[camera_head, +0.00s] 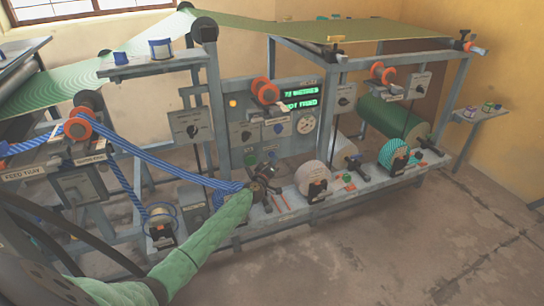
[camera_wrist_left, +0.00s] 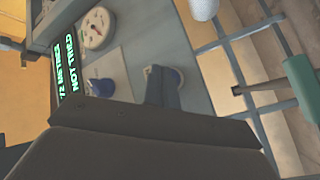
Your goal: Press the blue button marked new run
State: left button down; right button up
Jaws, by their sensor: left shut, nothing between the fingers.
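My left gripper (camera_head: 266,172) is at the front of the grey control panel, with its green-sleeved arm reaching in from the lower left. In the left wrist view its dark fingers (camera_wrist_left: 162,88) are shut and empty. They stand in front of a round blue button (camera_wrist_left: 176,77) and cover part of it; I cannot tell whether they touch it. Another blue control (camera_wrist_left: 102,88) sits nearer the green-lit display (camera_wrist_left: 68,68). I cannot read a new run label. My right gripper is not in view.
A gauge (camera_head: 306,122) is beside the controls. Blue rope (camera_head: 160,152) runs down towards my gripper. A pale roll (camera_head: 311,176) and a teal striped spool (camera_head: 394,155) stand to the right on the bench. Open concrete floor (camera_head: 390,240) lies in front.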

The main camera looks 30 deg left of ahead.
pick_arm(q)
jog(key=shift+w+a, duration=0.1)
jog(key=shift+a, duration=0.05)
dwell(0.6)
jog(key=shift+w+a, duration=0.15)
jog(key=shift+w+a, duration=0.25)
jog(key=shift+a, duration=0.05)
dwell(1.0)
jog(key=shift+r, duration=0.1)
jog(key=shift+s+d+p, duration=0.45)
jog(key=shift+s+d, duration=0.1)
jog(key=shift+d, duration=0.05)
